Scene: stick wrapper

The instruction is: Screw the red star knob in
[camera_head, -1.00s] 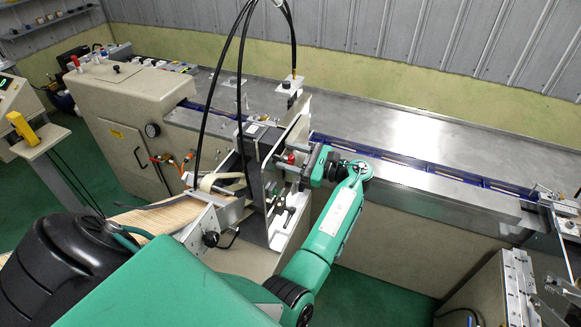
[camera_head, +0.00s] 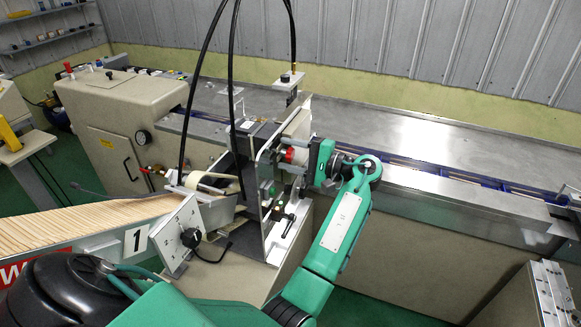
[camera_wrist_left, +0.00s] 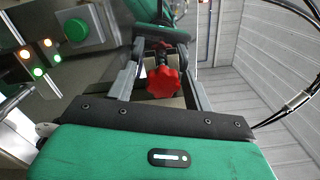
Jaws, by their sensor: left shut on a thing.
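The red star knob (camera_wrist_left: 163,83) shows large between the fingers of my left gripper in the left wrist view. In the head view only a small red part of the knob (camera_head: 288,154) shows, beside the upright plate of the wrapper machine. My left gripper (camera_head: 296,152) reaches it from the right and is shut on it, one finger on each side; the gripper also shows in the left wrist view (camera_wrist_left: 162,58). The thread of the knob is hidden, so how deep it sits cannot be told. My right gripper is not in view.
A slanted tray of wooden sticks (camera_head: 85,222) lies at the left. Black hoses (camera_head: 232,75) hang over the machine. A green button (camera_wrist_left: 76,30) and lit lamps are near the gripper in the wrist view. The steel table (camera_head: 420,130) behind is mostly clear.

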